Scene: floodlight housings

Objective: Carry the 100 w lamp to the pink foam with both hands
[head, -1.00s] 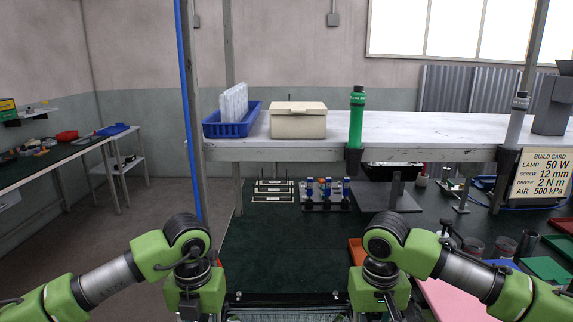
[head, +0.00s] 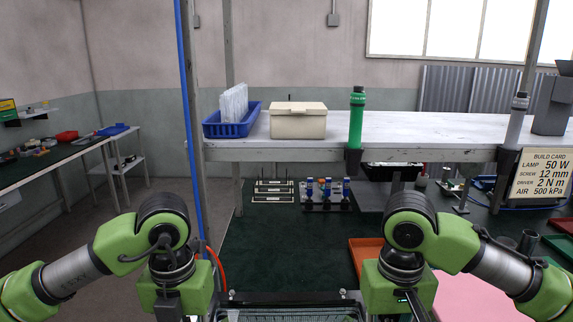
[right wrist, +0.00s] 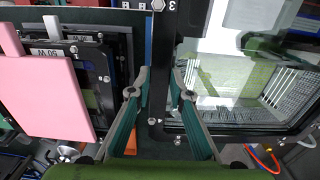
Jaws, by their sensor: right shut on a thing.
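A glass-fronted, black-framed lamp (head: 290,298) shows at the bottom middle of the head view, between my two wrists; its lower part is cut off. In the right wrist view its glass and black frame (right wrist: 235,123) fill the right side. I cannot read its wattage. My right gripper (right wrist: 160,82) is shut on the frame's near side bar, one finger on each side. My left wrist is at the lamp's left side in the head view, but that gripper's fingers are below the picture. The pink foam (head: 478,296) lies on the bench at the right; it also shows in the right wrist view (right wrist: 45,98).
An orange tray (head: 366,254) lies right of the lamp. A housing marked 50 W (right wrist: 58,51) is beside the foam in the right wrist view. Blue-topped fittings (head: 326,192) stand at the back under the white shelf (head: 440,126). The dark green bench (head: 270,235) is clear ahead.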

